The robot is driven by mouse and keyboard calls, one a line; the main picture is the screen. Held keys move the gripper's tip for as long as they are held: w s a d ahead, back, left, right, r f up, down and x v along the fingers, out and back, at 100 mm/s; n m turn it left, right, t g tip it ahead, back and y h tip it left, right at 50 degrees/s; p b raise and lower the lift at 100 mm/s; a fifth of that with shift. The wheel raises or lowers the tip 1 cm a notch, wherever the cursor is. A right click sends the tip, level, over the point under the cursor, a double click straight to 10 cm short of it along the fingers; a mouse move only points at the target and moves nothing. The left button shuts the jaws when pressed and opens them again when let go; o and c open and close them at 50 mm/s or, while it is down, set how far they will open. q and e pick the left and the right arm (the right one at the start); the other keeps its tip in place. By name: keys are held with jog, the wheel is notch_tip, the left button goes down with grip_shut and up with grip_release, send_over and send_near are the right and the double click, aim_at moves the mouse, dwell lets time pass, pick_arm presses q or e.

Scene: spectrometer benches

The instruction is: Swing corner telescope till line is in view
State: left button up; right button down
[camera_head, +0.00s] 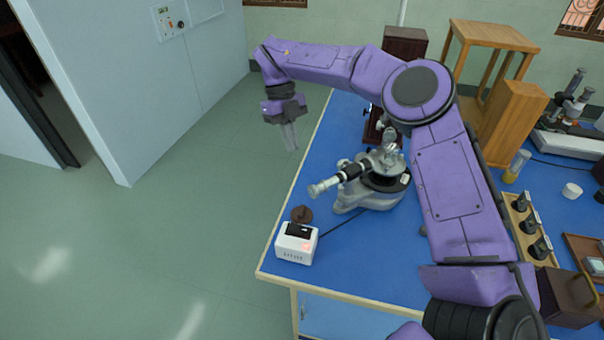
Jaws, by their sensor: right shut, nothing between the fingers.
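The spectrometer (372,182) stands on the blue-topped bench, with a dark round plate on its grey base. Its telescope (338,180) points out toward the lower left, with the silvery eyepiece end near the bench's left edge. My right gripper (291,150) hangs from the purple arm, left of the bench edge over the floor. It is shut and empty, apart from the telescope and up-left of the eyepiece. My right arm covers part of the bench right of the spectrometer. My left gripper is not in view. No line through the eyepiece can be seen.
A white box (296,243) with a dark top stands at the bench's front left corner, a brown round piece (302,214) behind it. A wooden stand (490,40), a wooden block (512,120) and a rack of dark bottles (528,228) are at right. The floor at left is clear.

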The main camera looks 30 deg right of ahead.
jog(key=s+f+p, duration=0.2)
jog(key=s+f, duration=0.3)
jog(key=f, duration=0.1)
jog(key=shift+s+f, duration=0.3)
jog(key=shift+s, duration=0.05)
